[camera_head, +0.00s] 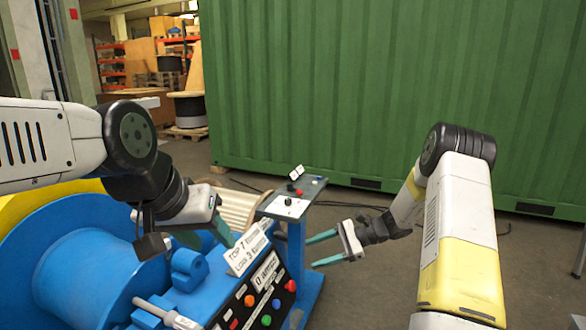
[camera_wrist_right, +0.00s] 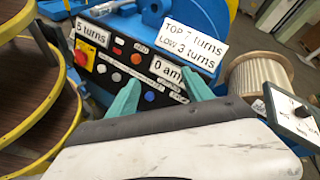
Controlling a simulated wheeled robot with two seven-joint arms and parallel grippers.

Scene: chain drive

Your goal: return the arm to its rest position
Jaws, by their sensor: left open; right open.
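My right gripper (camera_head: 318,250) is open and empty, with two teal fingers pointing left toward the blue machine. It hangs in the air right of the control panel (camera_head: 262,295), apart from it in the head view. In the right wrist view its open fingers (camera_wrist_right: 160,80) stand in front of the panel's buttons, with nothing between them. My left gripper (camera_head: 207,236) is open, above the blue machine (camera_head: 95,250) and just behind the "TOP 7 turns" sign (camera_head: 247,250). Its jaws are partly hidden, and I see no object in them.
A small pedestal (camera_head: 290,205) with a switch stands behind the panel, near a pale wound drum (camera_head: 236,208). A green container (camera_head: 390,90) closes off the back. Yellow-rimmed round shelves (camera_wrist_right: 35,95) are close at left in the right wrist view. Floor around my right arm looks clear.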

